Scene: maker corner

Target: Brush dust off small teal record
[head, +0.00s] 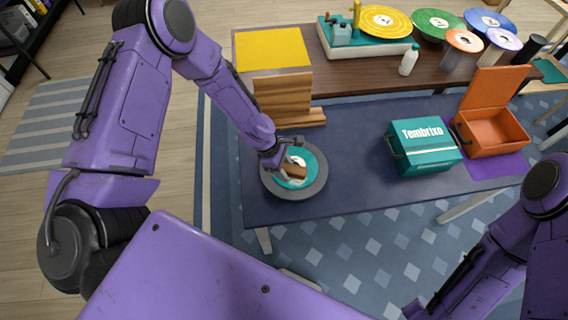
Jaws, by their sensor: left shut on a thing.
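The small teal record (313,162) with a white centre lies flat on a round dark grey mat (317,184) at the left part of the dark blue table. Dust on it is too small to make out. My left gripper (290,164) is shut on a brown wooden brush (295,171). The brush is over the record's middle, low and close to its surface; I cannot tell whether it touches. The gripper hides part of the record. My right arm runs off the bottom right edge, and its fingertips are not visible.
A wooden stand (283,95) stands just behind the record. A teal box (422,148) and an open orange case (490,128) stand to the right. A brown table behind holds a turntable (340,45), white bottle (408,62) and several colored records. The blue table's middle is clear.

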